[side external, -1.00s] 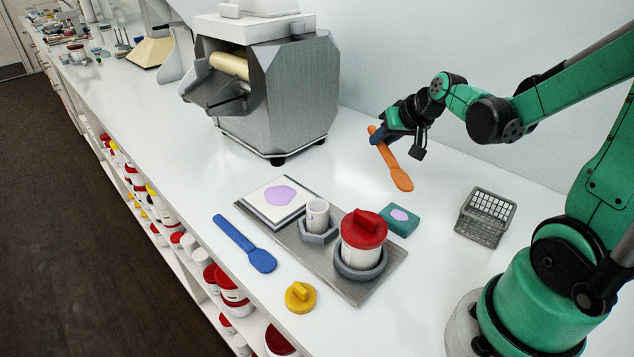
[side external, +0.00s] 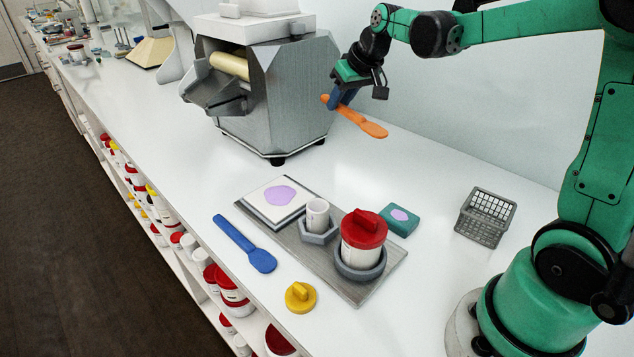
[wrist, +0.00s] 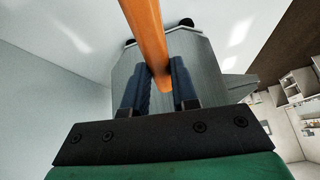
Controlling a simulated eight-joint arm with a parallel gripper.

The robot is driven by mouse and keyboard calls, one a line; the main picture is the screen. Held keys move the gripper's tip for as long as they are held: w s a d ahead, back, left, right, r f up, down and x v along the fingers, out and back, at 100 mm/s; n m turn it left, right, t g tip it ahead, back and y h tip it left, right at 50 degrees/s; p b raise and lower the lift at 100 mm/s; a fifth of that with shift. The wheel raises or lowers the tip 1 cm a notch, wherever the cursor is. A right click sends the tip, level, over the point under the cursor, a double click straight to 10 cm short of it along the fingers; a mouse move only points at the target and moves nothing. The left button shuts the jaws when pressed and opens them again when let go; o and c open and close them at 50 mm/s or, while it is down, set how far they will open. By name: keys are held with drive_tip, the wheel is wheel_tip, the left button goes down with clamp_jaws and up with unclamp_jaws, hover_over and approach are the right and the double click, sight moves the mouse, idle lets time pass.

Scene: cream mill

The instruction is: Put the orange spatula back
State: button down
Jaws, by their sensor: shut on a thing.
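The orange spatula (side external: 362,122) is in the air near the mill's right side in the side view, its broad end pointing right and slightly down. My gripper (side external: 341,97) is shut on its handle. In the wrist view the orange handle (wrist: 147,38) runs up between the two blue fingers of my gripper (wrist: 161,88). The broad end is out of the wrist view. A blue spatula (side external: 245,243) lies on the counter at the left of the metal tray.
The grey mill (side external: 280,90) stands behind the tray (side external: 352,288). The tray carries a white slab, a small cup and a red-lidded jar (side external: 362,240). A yellow lid (side external: 300,297), a green block (side external: 399,219) and a grey basket (side external: 485,216) are nearby. The counter between mill and basket is clear.

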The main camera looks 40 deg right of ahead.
drive_tip(key=w+a+r+n+g, duration=0.1)
drive_tip(key=w+a+r+n, duration=0.1)
drive_tip(key=a+r, duration=0.1)
approach(315, 181)
drive_tip(key=x, duration=0.7)
drive_tip(key=shift+r, duration=0.1)
drive_tip(key=c, duration=0.7)
unclamp_jaws()
